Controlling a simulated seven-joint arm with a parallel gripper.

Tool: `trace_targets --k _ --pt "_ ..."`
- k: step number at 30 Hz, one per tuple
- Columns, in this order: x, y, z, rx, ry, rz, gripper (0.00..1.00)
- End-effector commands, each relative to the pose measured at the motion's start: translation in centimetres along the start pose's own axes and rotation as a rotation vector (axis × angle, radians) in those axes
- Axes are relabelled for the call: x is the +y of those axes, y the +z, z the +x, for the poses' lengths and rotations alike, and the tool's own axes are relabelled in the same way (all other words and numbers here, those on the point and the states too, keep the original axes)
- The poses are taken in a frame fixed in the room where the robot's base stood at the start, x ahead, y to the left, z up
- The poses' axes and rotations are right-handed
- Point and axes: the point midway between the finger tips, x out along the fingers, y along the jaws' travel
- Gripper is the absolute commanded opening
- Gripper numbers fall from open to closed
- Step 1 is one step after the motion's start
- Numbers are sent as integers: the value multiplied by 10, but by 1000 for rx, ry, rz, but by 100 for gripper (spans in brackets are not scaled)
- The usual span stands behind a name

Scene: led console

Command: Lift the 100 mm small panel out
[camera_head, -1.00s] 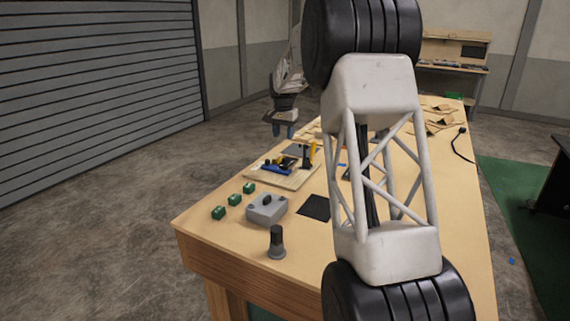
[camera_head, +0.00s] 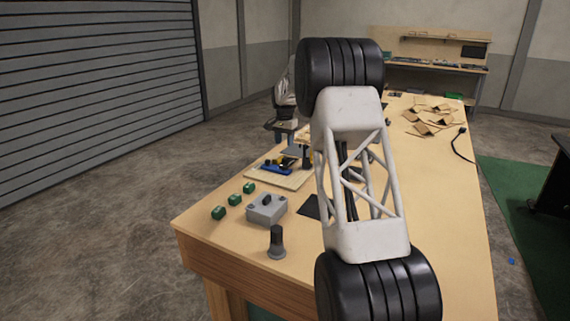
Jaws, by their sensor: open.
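My gripper (camera_head: 285,138) is open, at the far left side of the bench, beyond a light wooden board. On that board (camera_head: 290,184) sit blue, yellow and black parts (camera_head: 278,166). A grey flat piece (camera_head: 293,150) lies just behind them, below the gripper fingers; the gap between is too small to judge. I cannot tell which piece is the 100 mm small panel. A dark flat square (camera_head: 309,207) lies nearer on the bench, its right part hidden by my arm link. My arm also hides the middle of the bench.
A grey box with a black knob (camera_head: 267,208), a dark upright knob on a round base (camera_head: 276,243) and green blocks (camera_head: 234,200) stand at the near left. Cardboard pieces (camera_head: 428,118) and a black cable (camera_head: 462,144) lie at the far right. The right front bench is clear.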

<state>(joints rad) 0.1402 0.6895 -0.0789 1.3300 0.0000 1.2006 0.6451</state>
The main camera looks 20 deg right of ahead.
Motion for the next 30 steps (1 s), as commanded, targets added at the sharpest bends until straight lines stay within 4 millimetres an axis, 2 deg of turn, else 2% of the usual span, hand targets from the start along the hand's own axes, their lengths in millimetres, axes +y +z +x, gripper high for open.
trace_targets --k 10,23,30 --pt "0 0 23 0 0 0 47" --pt "0 0 28 0 0 0 47" --pt "0 0 49 -3 2 0 47"
